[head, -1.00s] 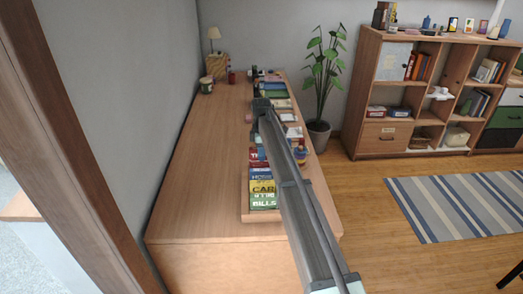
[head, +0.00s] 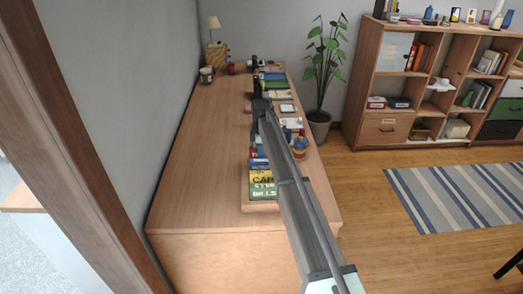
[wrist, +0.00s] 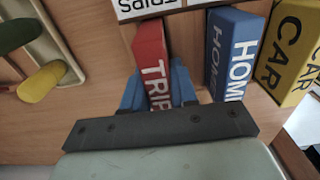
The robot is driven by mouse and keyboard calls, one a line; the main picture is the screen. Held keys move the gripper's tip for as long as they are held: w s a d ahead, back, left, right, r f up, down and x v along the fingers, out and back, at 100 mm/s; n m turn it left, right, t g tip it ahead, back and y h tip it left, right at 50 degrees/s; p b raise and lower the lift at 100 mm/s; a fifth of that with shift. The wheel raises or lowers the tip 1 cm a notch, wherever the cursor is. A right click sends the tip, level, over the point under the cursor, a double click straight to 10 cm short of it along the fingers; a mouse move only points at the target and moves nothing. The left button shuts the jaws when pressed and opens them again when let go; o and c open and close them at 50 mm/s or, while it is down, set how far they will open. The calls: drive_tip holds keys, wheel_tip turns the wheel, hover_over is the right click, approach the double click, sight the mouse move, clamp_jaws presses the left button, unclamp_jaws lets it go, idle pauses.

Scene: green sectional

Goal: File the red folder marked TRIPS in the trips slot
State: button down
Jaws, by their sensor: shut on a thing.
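The red folder marked TRIPS (wrist: 152,62) stands between the blue fingers of my gripper (wrist: 157,92) in the wrist view. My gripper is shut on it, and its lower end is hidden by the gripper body. A white label reading TRIPS (wrist: 150,8), upside down in this view, lies just beyond the folder's far end. In the head view a red folder edge (head: 253,152) shows left of my arm, beside the other folders. Whether the folder sits fully in a slot cannot be told.
A blue HOME folder (wrist: 232,52) and a yellow CAR folder (wrist: 290,50) stand to the right. A green BILLS folder (head: 263,192) is at the row's near end. A tray with green and yellow items (wrist: 72,75) lies left. The desk's left side (head: 195,150) is clear.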

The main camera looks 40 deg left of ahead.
drive_tip(key=shift+f, duration=0.1)
drive_tip(key=c, duration=0.8)
unclamp_jaws()
wheel_tip(320, 180, up, 14)
